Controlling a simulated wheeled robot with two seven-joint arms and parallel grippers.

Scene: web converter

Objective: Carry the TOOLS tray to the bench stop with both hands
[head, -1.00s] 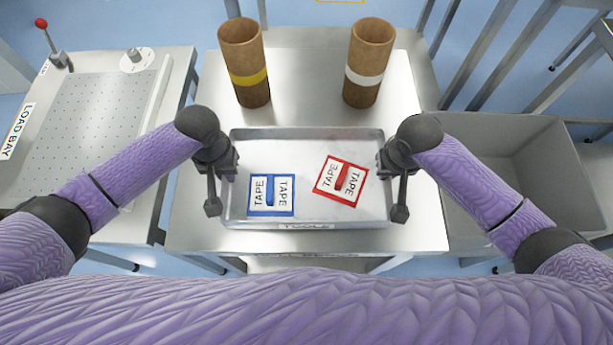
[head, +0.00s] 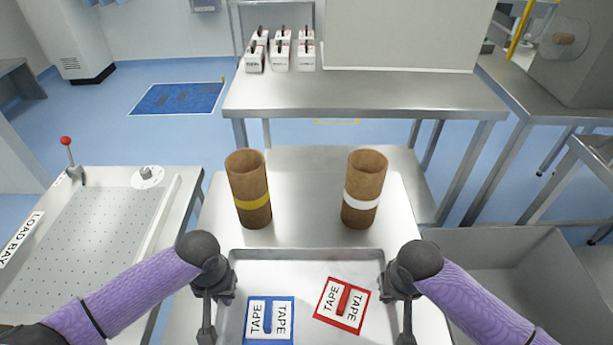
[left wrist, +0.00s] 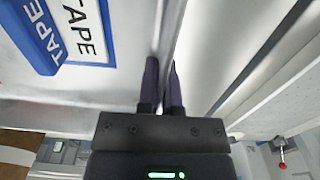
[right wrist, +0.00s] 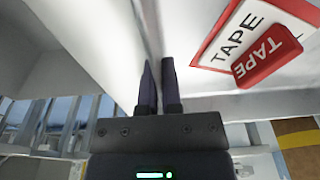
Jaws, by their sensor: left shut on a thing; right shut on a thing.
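The TOOLS tray (head: 308,268) is a shallow metal tray on the steel table in front of me. Its front edge is cut off in the head view. My left gripper (head: 226,300) is shut on the tray's left wall, which shows between the fingers in the left wrist view (left wrist: 163,75). My right gripper (head: 391,295) is shut on the right wall, as in the right wrist view (right wrist: 158,75). I cannot identify a bench stop.
Two brown cardboard tubes, yellow-banded (head: 248,187) and white-banded (head: 364,188), stand just behind the tray. A LOAD BAY bench (head: 85,232) is at left, a grey bin (head: 520,275) at right. A steel bench (head: 365,95) with several small white boxes (head: 281,50) stands beyond open floor.

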